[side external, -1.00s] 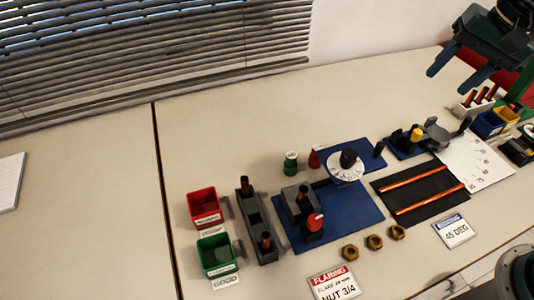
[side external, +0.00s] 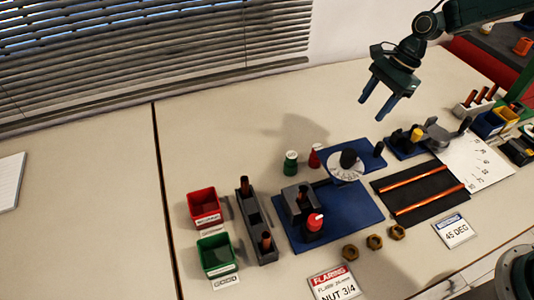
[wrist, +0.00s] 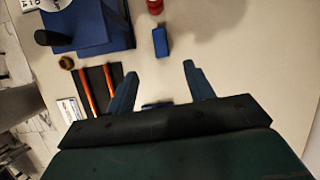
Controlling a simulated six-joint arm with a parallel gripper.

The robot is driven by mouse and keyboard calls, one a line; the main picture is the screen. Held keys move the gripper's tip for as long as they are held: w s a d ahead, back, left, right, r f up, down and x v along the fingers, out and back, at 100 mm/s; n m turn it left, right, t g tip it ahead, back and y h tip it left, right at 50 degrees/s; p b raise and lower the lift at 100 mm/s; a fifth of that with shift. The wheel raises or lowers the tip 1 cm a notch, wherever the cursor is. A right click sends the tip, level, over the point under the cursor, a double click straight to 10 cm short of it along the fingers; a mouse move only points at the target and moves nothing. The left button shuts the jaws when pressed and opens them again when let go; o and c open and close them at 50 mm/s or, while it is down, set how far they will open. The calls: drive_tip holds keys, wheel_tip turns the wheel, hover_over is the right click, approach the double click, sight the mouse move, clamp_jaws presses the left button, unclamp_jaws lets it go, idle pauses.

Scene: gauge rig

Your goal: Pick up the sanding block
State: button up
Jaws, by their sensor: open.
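No thing is clearly marked as the sanding block. A small blue block (wrist: 160,42) lies on the bare table in the wrist view, ahead of my fingertips; it may be the sanding block, but I cannot tell. I cannot pick it out surely in the side view. My gripper (side external: 372,109) is open and empty, pointing down above the table behind the blue fixture plate (side external: 372,149). In the wrist view, my gripper (wrist: 160,70) shows two spread fingers with bare table between their tips. A further bit of blue near the palm is mostly hidden.
A red bottle (side external: 314,156) and a green one (side external: 291,163) stand by the dial (side external: 346,167). A black mat (side external: 414,195) holds orange rods. Red (side external: 204,207) and green (side external: 217,256) bins stand front left. The table's back and left are mostly clear.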

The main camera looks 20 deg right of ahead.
drive_tip(key=shift+m, duration=0.4)
drive_tip(key=shift+w+x, duration=0.2)
drive_tip(key=shift+x, duration=5.1)
drive_tip(key=shift+d+f, duration=0.15)
drive_tip(key=shift+x, duration=2.45)
drive_tip(key=shift+s, duration=0.15)
drive_tip(key=shift+c, duration=0.2)
drive_tip(key=c, duration=1.1)
